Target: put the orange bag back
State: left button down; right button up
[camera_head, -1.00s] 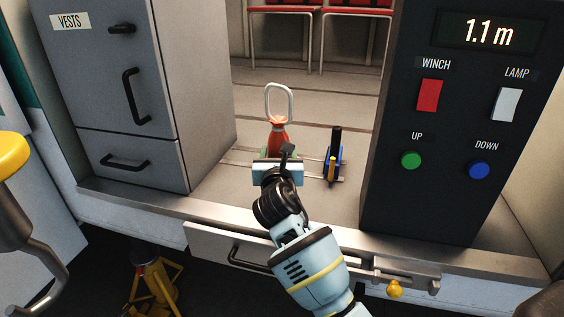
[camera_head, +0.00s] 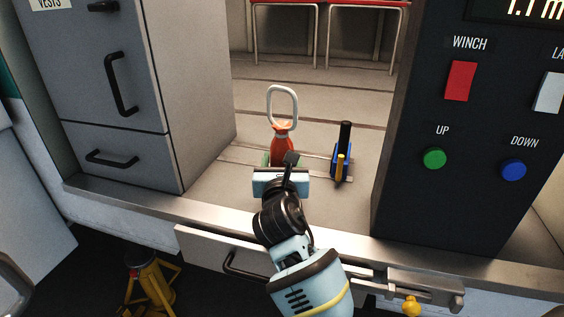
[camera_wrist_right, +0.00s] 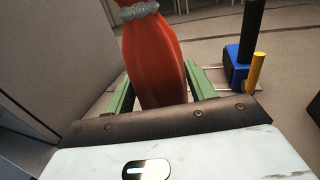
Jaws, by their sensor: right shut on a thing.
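The orange bag (camera_head: 282,142) stands upright on the metal deck, between the grey cabinet and the dark control panel. It has a pale loop handle (camera_head: 283,100) on top. My right gripper (camera_head: 282,160) reaches it from the front, low down. In the right wrist view the green fingers (camera_wrist_right: 158,82) lie on either side of the orange bag (camera_wrist_right: 150,55), shut on it. A grey collar (camera_wrist_right: 138,10) rings its neck. The bag's bottom is hidden behind the gripper body. My left gripper is not in view.
A blue block with a black post and yellow peg (camera_head: 342,155) stands close right of the bag. The grey cabinet (camera_head: 120,100) is left, the control panel (camera_head: 450,190) right. A drawer (camera_head: 215,250) is below the deck edge. Red seats are behind; the deck between is clear.

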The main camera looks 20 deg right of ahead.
jog(key=shift+r, duration=0.15)
jog(key=o, duration=1.1)
jog(key=shift+s+f, duration=0.1)
jog(key=shift+f, duration=0.15)
jog(key=v, duration=1.2)
jog(key=shift+r+p, duration=0.1)
jog(key=shift+p, duration=0.2)
